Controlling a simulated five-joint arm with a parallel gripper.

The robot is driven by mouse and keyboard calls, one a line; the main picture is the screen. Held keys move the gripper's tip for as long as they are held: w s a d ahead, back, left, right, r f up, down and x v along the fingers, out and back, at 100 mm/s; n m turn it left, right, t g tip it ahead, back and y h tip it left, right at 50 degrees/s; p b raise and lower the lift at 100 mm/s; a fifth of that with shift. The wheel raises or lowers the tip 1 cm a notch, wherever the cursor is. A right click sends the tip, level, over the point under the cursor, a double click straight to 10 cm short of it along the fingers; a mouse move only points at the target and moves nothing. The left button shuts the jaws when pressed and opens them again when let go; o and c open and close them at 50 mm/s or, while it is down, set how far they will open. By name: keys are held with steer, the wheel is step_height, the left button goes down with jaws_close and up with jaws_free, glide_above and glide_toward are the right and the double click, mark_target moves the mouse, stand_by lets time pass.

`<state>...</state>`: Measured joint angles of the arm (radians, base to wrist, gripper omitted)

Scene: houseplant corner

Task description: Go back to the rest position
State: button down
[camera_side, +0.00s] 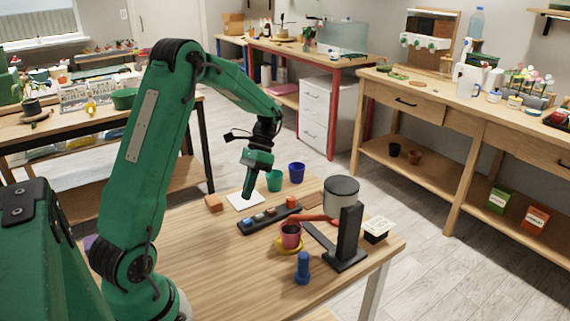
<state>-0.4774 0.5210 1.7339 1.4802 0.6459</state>
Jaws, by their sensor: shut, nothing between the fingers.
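My gripper (250,188) is shut and empty. It hangs from my green arm, pointing down above the wooden table (205,275).
The table's front left is clear.

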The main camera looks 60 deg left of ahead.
steer(key=s+d+r+n+t+y, duration=0.1)
steer(key=s+d+r+t, duration=0.4)
steer(key=d+r, duration=0.2)
steer(key=s+d+r+n+t+y, duration=0.1)
steer(key=s+d+r+t+y, duration=0.1)
steer(key=s+d+r+t, duration=0.3)
steer(key=shift+d+r+t, duration=0.8)
steer(key=shift+d+r, duration=0.1)
steer(key=shift+d, duration=1.45)
